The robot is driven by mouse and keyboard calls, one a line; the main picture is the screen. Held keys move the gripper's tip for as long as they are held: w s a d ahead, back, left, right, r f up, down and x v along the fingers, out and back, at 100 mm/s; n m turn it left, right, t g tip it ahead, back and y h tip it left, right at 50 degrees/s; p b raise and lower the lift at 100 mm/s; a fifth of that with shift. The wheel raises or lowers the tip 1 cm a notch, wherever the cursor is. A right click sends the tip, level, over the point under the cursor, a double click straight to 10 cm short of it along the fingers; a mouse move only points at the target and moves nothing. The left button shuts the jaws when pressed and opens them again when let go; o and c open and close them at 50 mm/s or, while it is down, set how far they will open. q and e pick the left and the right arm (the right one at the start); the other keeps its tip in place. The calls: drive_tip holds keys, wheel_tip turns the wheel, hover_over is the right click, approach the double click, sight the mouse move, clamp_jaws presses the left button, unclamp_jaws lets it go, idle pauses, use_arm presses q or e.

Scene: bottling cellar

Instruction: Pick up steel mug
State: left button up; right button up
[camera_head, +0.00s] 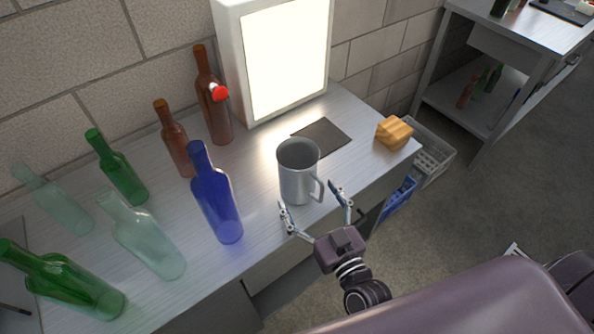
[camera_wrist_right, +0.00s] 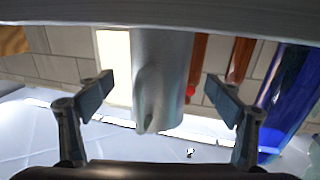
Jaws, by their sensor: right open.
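The steel mug (camera_head: 297,172) stands upright on the metal bench, its handle on the right side, toward the bench's front edge. My right gripper (camera_head: 315,200) is open in front of the mug, with its two fingers spread to either side of the near part of the mug and its handle. In the right wrist view the mug (camera_wrist_right: 162,80) hangs upside down in the picture between the open fingers, its handle toward me. I see no contact between fingers and mug. My left gripper is not in view.
A blue bottle (camera_head: 214,195) stands left of the mug, with several green, clear and brown bottles beyond it. A dark mat (camera_head: 321,137) and wooden block (camera_head: 393,133) lie to the right. A lit panel (camera_head: 287,55) stands behind. Crates (camera_head: 436,160) are on the floor.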

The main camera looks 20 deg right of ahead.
sight(291, 164)
drive_tip(key=shift+w+a+r, duration=0.1)
drive_tip(key=shift+w+r, duration=0.05)
drive_tip(key=shift+w, duration=0.25)
drive_tip(key=w, duration=0.3)
drive_tip(key=w+p, duration=0.1)
drive_tip(key=shift+w+a, duration=0.2)
drive_tip(key=shift+a, duration=0.05)
drive_tip(key=shift+w+f, duration=0.2)
drive_tip(key=shift+c, duration=1.8)
drive_tip(key=c, duration=0.7)
drive_tip(key=shift+r, duration=0.1)
drive_tip(key=c, duration=0.5)
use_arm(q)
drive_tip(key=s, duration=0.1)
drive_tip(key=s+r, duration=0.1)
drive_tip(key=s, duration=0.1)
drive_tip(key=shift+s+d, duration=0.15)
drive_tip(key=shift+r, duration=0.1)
